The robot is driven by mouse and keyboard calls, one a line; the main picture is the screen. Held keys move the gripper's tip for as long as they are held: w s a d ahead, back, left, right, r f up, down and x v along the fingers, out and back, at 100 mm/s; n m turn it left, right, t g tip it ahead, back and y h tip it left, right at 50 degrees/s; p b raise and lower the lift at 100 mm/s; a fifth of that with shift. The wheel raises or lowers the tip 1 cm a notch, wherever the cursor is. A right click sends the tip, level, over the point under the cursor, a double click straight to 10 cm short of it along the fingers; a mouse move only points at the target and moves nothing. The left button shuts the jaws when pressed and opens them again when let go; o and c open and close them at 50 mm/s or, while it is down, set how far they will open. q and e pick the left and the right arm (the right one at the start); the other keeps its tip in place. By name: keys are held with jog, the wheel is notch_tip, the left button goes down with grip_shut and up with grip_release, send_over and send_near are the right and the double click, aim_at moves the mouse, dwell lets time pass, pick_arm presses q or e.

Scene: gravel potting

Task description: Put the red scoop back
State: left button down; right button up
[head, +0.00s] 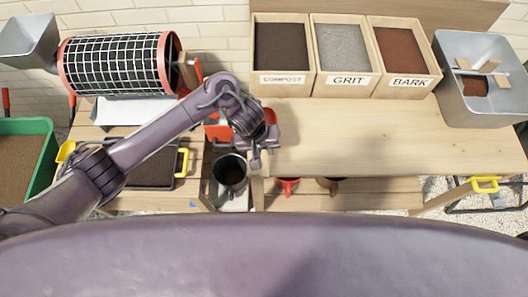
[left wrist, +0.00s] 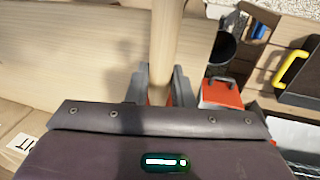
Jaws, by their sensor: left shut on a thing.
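My left gripper (head: 258,158) is at the left end of the wooden bench. In the left wrist view, its fingers (left wrist: 160,88) are shut on a pale wooden handle (left wrist: 164,45), with a little red showing between them. I take this to be the red scoop. Red parts (head: 246,121) show behind the gripper in the head view, where the wrist hides much of the scoop. A red box-like thing (left wrist: 220,93) is beside the gripper in the left wrist view. My right gripper is not in view.
Bins of compost (head: 253,50), grit (head: 313,55) and bark (head: 373,60) line the bench's back. A metal tub (head: 452,100) stands at right. A dark bucket (head: 230,170) is below the gripper. A mesh drum (head: 115,62) is at left. The bench (head: 400,140) is clear in front.

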pick_arm(q)
jog(key=shift+a+x, duration=0.2)
jog(key=shift+x, duration=0.8)
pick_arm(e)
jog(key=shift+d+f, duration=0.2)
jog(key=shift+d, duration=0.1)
pick_arm(q)
jog(key=shift+f, duration=0.1)
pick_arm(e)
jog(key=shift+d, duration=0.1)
pick_arm(q)
jog(key=c, duration=1.3)
grip_release()
jog(key=shift+r, duration=0.45)
jog(key=p+v, duration=0.4)
jog(key=v, duration=0.7)
jog(key=shift+s+r, duration=0.1)
jog(key=shift+r, duration=0.05)
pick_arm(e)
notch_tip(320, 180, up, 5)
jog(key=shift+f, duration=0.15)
